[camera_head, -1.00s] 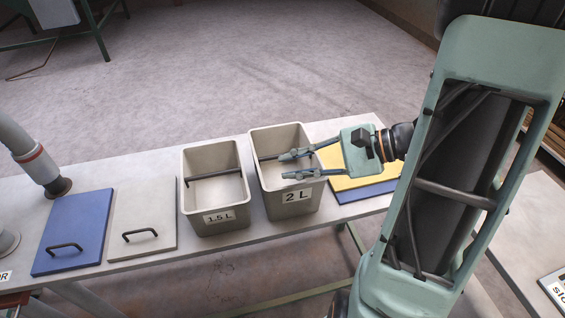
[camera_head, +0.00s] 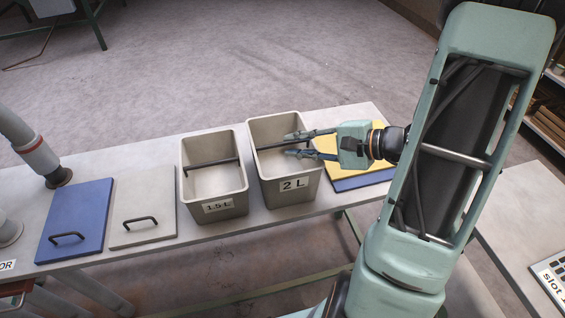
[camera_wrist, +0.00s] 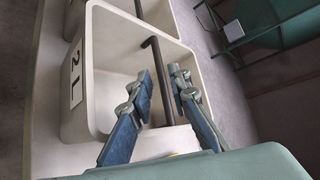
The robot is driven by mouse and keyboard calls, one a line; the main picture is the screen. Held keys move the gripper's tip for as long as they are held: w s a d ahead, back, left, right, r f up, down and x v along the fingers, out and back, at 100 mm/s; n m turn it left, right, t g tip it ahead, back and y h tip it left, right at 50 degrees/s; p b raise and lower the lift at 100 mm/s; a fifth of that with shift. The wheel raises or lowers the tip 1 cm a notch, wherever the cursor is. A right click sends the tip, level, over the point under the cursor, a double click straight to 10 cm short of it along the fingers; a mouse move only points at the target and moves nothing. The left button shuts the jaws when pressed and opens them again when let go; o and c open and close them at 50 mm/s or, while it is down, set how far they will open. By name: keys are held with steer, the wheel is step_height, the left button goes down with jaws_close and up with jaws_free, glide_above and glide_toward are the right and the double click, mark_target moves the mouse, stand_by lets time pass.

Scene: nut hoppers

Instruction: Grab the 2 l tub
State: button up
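The 2 L tub (camera_head: 290,197) is a grey open-topped bin with a "2 L" label on its front. It stands on the bench, right of the 1.5 L tub. A dark bar handle (camera_head: 268,147) crosses its opening; the bar also shows in the wrist view (camera_wrist: 155,55). My gripper (camera_head: 294,144) reaches in from the right over the tub's opening. Its two fingers are apart, one on each side of the bar in the wrist view (camera_wrist: 164,74). I see gaps between the fingers and the bar. The bar's right end is partly hidden by the fingers.
The 1.5 L tub (camera_head: 213,187) stands close on the left. Further left lie a grey lid (camera_head: 145,209) and a blue lid (camera_head: 82,215) with handles. A yellow panel (camera_head: 345,172) lies right of the 2 L tub, under my gripper and wrist. A pipe nozzle (camera_head: 42,160) is at far left.

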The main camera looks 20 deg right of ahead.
mark_target(279, 145)
steer(key=x, duration=0.4)
steer(key=shift+w+a+f, duration=0.1)
steer(key=shift+w+f, duration=0.05)
steer(key=shift+c, duration=0.4)
jaws_close()
